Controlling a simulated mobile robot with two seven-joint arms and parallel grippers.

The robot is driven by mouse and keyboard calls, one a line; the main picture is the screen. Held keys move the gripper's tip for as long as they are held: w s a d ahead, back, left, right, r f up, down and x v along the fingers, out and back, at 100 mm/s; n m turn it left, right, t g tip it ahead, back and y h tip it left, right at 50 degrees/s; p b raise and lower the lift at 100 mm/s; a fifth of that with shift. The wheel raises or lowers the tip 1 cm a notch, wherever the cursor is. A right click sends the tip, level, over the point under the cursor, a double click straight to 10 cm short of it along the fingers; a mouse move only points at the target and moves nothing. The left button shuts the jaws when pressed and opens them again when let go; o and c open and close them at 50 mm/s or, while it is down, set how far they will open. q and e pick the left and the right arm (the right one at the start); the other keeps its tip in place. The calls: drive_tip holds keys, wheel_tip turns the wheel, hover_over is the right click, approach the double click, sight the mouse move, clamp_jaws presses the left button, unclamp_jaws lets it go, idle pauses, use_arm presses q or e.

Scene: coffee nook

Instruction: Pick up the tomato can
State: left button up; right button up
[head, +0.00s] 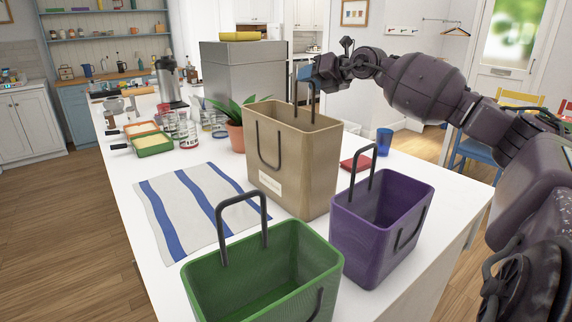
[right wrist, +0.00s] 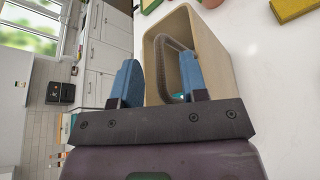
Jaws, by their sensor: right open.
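I cannot make out a tomato can in either view. My right gripper (head: 311,86) is at the far upper rim of the tan paper-style bag (head: 292,160) in the head view. In the right wrist view, its two blue fingers (right wrist: 160,62) are spread apart with no can between them. The bag (right wrist: 205,45) lies beyond the fingers there, and one dark handle (right wrist: 173,60) passes between or close to them. A small teal spot shows by the right finger; I cannot tell what it is. The bag's inside is mostly hidden. My left gripper is not in view.
A purple basket (head: 362,240) and a green basket (head: 270,270), both with raised handles, stand in front. A striped towel (head: 180,205) lies left. A potted plant (head: 236,136), jars (head: 187,132) and a blue cup (head: 384,141) stand near the tan bag.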

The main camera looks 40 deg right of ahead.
drive_tip(key=shift+b+x, duration=0.3)
drive_tip(key=shift+x, duration=0.7)
clamp_jaws()
drive_tip(key=shift+r, duration=0.2)
